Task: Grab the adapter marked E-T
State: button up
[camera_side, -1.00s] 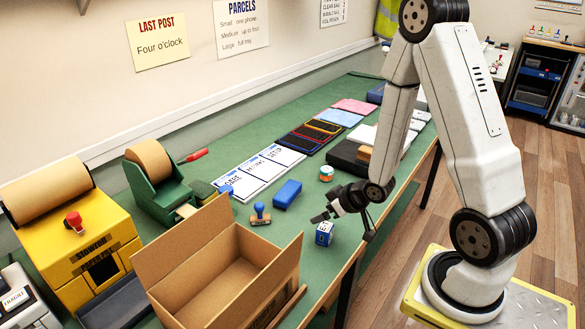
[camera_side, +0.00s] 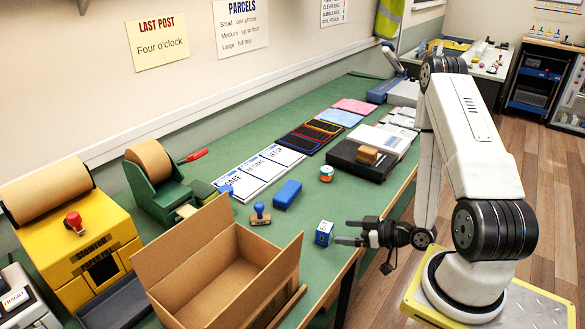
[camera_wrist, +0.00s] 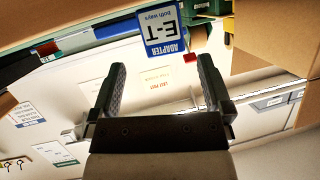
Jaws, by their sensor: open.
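The adapter marked E-T is a small blue and white cube (camera_side: 324,233) standing on the green bench near its front edge. In the wrist view its face reads "ADAPTER E-T both ways" (camera_wrist: 162,33), upside down, ahead of and roughly centred between my fingertips. My gripper (camera_side: 346,232) is open and empty, lying about level, just to the right of the cube in the side view, with its fingers pointing at it. In the wrist view my gripper (camera_wrist: 162,68) shows both fingers spread apart, with the cube beyond their tips and not between them.
An open cardboard box (camera_side: 216,267) stands left of the cube. A stamp (camera_side: 260,214), a blue block (camera_side: 287,194) and a small round tub (camera_side: 326,174) lie behind it. A black box (camera_side: 357,160) is farther back. The bench edge runs close under my gripper.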

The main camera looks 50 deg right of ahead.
aim_at(331, 235)
jog(key=shift+s+a+f+n, duration=0.1)
jog(key=shift+s+f+n, duration=0.3)
jog(key=shift+s+n, duration=0.25)
jog(key=shift+w, duration=0.1)
jog(key=shift+w+f, duration=0.1)
jog(key=shift+w, duration=0.05)
jog(key=shift+x, duration=1.15)
jog(key=shift+w+a, duration=0.1)
jog(key=shift+w, duration=0.1)
jog(key=shift+x, duration=2.4)
jog(key=shift+f, duration=0.1)
jog(key=c, duration=1.3)
jog(key=shift+o, duration=0.2)
